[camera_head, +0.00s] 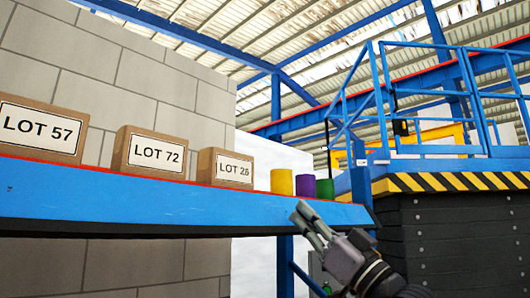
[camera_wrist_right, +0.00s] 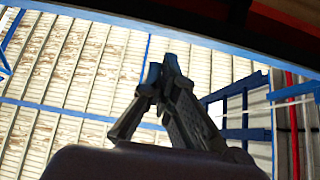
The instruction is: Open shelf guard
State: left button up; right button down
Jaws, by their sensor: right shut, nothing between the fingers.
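The shelf (camera_head: 150,207) has a long blue front face with a thin red line along its top edge, running from the left edge of the head view to the right of centre. I cannot tell whether this blue face is the guard or the shelf beam. My left gripper is not in view.
Boxes LOT 57 (camera_head: 42,128), LOT 72 (camera_head: 148,152) and LOT 26 (camera_head: 225,167) stand on the shelf, with yellow (camera_head: 281,182), purple (camera_head: 305,186) and green (camera_head: 325,189) cylinders. A striped lift platform (camera_head: 455,183) with blue railings stands at right. A block wall (camera_head: 190,90) rises behind.

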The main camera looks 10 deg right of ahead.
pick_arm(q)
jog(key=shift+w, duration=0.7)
pick_arm(e)
jog(key=shift+w+a+f, duration=0.15)
jog(key=shift+w+f, duration=0.05)
jog(key=shift+f, duration=0.45)
jog(key=shift+w+a+f, duration=0.1)
jog(key=shift+w+f, duration=0.05)
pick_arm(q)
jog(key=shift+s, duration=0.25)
